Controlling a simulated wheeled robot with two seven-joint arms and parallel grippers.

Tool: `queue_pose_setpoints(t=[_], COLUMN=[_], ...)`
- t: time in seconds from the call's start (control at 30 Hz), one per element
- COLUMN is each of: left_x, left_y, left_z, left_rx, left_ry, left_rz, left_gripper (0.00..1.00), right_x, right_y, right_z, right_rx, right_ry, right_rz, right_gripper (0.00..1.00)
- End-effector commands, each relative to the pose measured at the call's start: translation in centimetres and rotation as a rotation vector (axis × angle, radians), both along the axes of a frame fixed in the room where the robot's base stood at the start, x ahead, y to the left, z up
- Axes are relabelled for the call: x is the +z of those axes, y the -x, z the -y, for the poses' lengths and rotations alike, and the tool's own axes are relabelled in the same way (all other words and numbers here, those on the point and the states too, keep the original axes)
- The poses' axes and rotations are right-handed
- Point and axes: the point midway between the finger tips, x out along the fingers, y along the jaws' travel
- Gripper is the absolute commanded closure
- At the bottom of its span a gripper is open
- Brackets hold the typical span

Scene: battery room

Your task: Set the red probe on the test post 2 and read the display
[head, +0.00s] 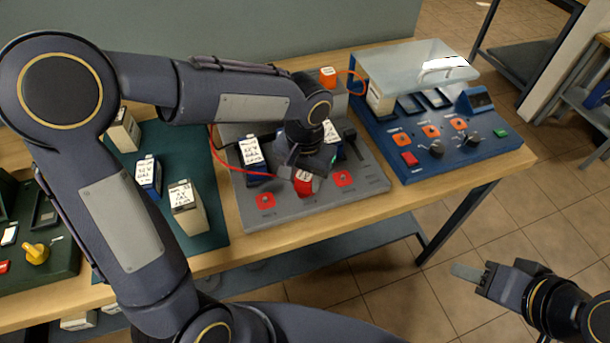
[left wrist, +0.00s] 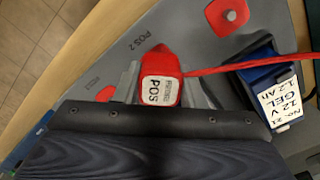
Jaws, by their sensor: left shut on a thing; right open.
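My left gripper (head: 301,176) is shut on the red probe (head: 304,187), over the middle of the grey test board (head: 375,182). In the left wrist view the probe (left wrist: 160,82) has a white "POS" label, and a red cable runs from it to the right. The board's print beside it reads "POS 2" (left wrist: 147,45). Post 2 itself is hidden under the probe; I cannot tell whether they touch. Red-based posts show on either side, at left (head: 266,200) and right (head: 343,178). No readable display shows on this board. My right gripper (head: 484,277) is open and empty off the table.
Blue-and-white batteries (head: 252,152) stand on the board, close behind the probe. More batteries (head: 185,205) stand on a green mat (head: 215,228). A blue console (head: 465,150) with a clear cover and a dark screen (head: 481,102) stands right. An orange block (head: 328,77) is behind.

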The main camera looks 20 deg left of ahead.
Motion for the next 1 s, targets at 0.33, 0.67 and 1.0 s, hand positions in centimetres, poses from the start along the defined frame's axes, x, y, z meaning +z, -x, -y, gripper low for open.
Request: queue_pose_setpoints(t=[0.33, 0.67, 1.0], left_x=[0.01, -0.04, -0.70], left_y=[0.00, 0.00, 0.01], left_z=[0.02, 0.04, 0.04], left_rx=[0.000, 0.000, -0.001], left_ry=[0.000, 0.001, 0.000], left_rz=[0.000, 0.000, 0.000], left_gripper=[0.87, 0.87, 0.87], right_x=[0.00, -0.09, -0.63], right_y=[0.00, 0.00, 0.00], right_z=[0.00, 0.00, -0.01], right_rx=[0.000, 0.000, 0.000], right_ry=[0.000, 0.000, 0.000], right_rz=[0.000, 0.000, 0.000], right_gripper=[0.55, 0.55, 0.55])
